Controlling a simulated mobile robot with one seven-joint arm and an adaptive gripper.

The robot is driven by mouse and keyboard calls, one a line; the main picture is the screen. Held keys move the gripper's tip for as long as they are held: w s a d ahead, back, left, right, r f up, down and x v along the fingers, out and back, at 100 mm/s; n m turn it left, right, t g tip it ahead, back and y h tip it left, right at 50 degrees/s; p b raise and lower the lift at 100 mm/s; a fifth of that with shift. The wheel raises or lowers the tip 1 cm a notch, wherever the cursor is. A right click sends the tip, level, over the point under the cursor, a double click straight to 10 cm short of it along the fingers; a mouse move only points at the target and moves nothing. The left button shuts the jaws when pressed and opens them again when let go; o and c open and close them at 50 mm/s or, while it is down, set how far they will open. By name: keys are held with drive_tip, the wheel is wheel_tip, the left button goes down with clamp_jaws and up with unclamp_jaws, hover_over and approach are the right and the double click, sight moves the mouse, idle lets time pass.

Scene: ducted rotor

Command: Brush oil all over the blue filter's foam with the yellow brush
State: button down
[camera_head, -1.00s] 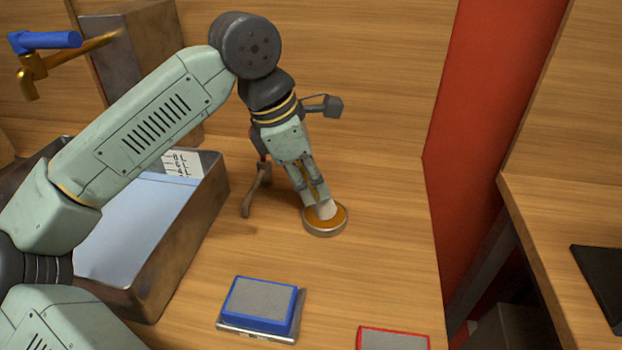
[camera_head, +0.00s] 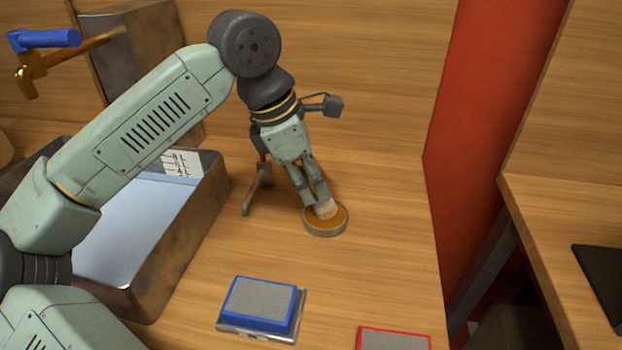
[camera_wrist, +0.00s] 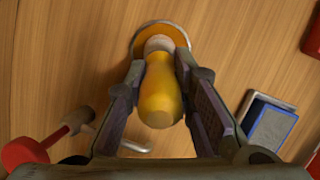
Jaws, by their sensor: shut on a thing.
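My gripper (camera_head: 314,192) is shut on the yellow brush (camera_wrist: 162,92), whose handle sits between both fingers in the wrist view. The brush's pale bristles (camera_head: 326,209) point down into a shallow round dish of amber oil (camera_head: 341,217). The bristle tips are hidden in the dish. The blue filter (camera_head: 259,304), a blue frame around grey foam, lies on a metal tray (camera_head: 300,325) at the front of the bench, apart from my gripper. It also shows at the right of the wrist view (camera_wrist: 272,128).
A red-framed filter (camera_head: 393,340) lies at the front edge. A metal basin (camera_head: 203,225) stands left, below a blue-handled tap (camera_head: 45,40). A red-handled tool (camera_head: 258,185) is close left of the dish. The wood between dish and blue filter is clear.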

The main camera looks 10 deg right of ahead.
idle(0.3)
drive_tip(key=shift+r+p, duration=2.3)
drive_tip(key=shift+r, duration=1.2)
